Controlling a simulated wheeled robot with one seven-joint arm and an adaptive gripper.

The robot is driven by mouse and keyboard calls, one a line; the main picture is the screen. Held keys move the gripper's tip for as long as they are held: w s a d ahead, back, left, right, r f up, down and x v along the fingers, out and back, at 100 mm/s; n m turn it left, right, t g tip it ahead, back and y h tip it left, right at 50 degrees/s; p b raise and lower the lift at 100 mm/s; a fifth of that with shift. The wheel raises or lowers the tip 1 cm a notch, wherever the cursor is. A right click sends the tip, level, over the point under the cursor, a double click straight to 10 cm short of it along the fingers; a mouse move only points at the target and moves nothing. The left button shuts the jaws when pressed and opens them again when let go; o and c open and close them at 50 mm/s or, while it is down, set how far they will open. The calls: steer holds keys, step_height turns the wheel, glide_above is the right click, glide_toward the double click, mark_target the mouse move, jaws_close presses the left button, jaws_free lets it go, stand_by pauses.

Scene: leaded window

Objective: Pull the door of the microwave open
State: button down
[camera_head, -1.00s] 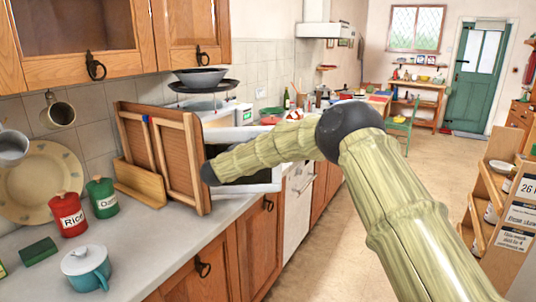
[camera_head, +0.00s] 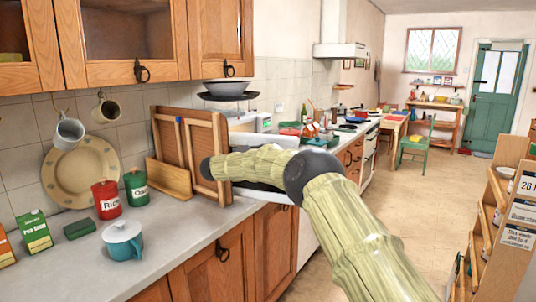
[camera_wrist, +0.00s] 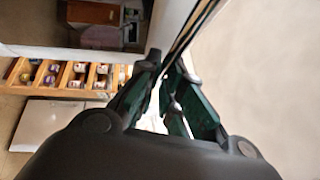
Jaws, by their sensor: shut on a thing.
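The microwave (camera_head: 265,123) is a white box with a small lit display, on the counter behind wooden boards. Its white door stands out past the counter's front edge; its lower edge (camera_head: 268,196) shows below my pale green arm, which hides much of it. My gripper is hidden in the head view. In the wrist view, my gripper (camera_wrist: 163,84) has its dark green finger pads closed at the edge of a pale panel with a dark rim (camera_wrist: 190,38), apparently the door. The exact grip point is hard to make out.
Wooden framed boards (camera_head: 208,158) stand left of the door. The counter (camera_head: 170,235) also holds red and green canisters (camera_head: 106,198) and a teal lidded pot (camera_head: 122,242). A wooden shelf rack (camera_head: 500,230) stands at right. Floor (camera_head: 400,210) between is clear.

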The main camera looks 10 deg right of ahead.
steer(key=shift+a, duration=0.15)
steer(key=c, duration=1.6)
jaws_free()
steer(key=shift+w+a+f, duration=0.1)
steer(key=shift+w+a, duration=0.05)
steer(key=shift+o, duration=0.2)
steer(key=v, duration=1.1)
steer(key=shift+s, duration=0.25)
steer(key=shift+a, duration=0.1)
